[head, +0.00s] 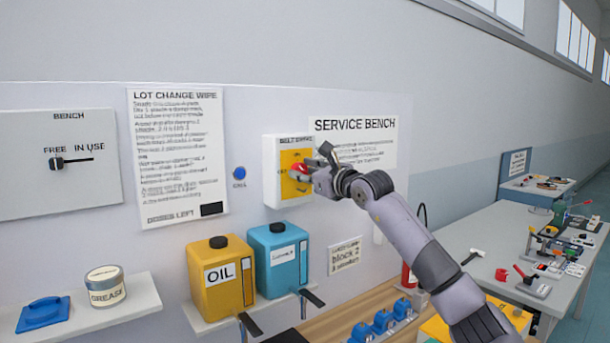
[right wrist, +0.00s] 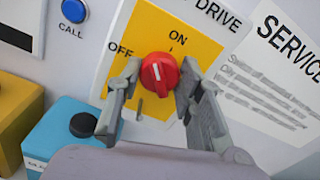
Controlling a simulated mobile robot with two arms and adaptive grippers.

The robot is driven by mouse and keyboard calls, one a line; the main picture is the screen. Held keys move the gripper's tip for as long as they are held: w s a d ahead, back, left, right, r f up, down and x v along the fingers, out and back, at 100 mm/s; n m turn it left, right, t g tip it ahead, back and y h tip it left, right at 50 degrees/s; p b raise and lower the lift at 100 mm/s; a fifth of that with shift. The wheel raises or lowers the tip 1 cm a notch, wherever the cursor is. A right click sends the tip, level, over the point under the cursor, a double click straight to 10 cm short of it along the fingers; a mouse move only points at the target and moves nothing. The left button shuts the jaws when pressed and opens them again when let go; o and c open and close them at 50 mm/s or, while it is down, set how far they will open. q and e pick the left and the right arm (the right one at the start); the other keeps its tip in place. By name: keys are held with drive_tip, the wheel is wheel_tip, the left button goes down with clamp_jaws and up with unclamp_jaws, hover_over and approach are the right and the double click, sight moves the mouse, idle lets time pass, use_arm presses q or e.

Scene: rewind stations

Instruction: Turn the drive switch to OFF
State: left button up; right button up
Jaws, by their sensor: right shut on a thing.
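The drive switch is a red knob (right wrist: 160,74) on a yellow plate in the right wrist view, with OFF printed to its left and ON above it. A short white line shows on the knob's face; I cannot tell for sure which label it points at. My right gripper (right wrist: 159,76) has a finger on each side of the knob and is shut on it. In the head view the white drive box (head: 271,172) hangs on the wall, and my right gripper (head: 308,172) reaches it from the right, partly hiding the knob.
A blue CALL button (head: 239,173) is left of the box. Below stand a yellow oil can (head: 221,277) and a teal can (head: 279,258) on a shelf. A SERVICE BENCH sign (head: 355,127) is right of the box. A grey bench (head: 475,240) with tools stands further right.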

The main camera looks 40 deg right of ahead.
drive_tip(key=n, duration=0.4)
drive_tip(key=shift+n, duration=0.3)
drive_tip(key=n, duration=0.5)
drive_tip(key=shift+a, duration=0.1)
drive_tip(key=shift+f+n, duration=0.1)
drive_tip(key=shift+n, duration=0.2)
drive_tip(key=o, duration=1.2)
drive_tip(key=shift+c, duration=0.2)
drive_tip(key=s+a, duration=0.1)
drive_tip(key=s, duration=1.1)
drive_tip(key=shift+a, duration=0.15)
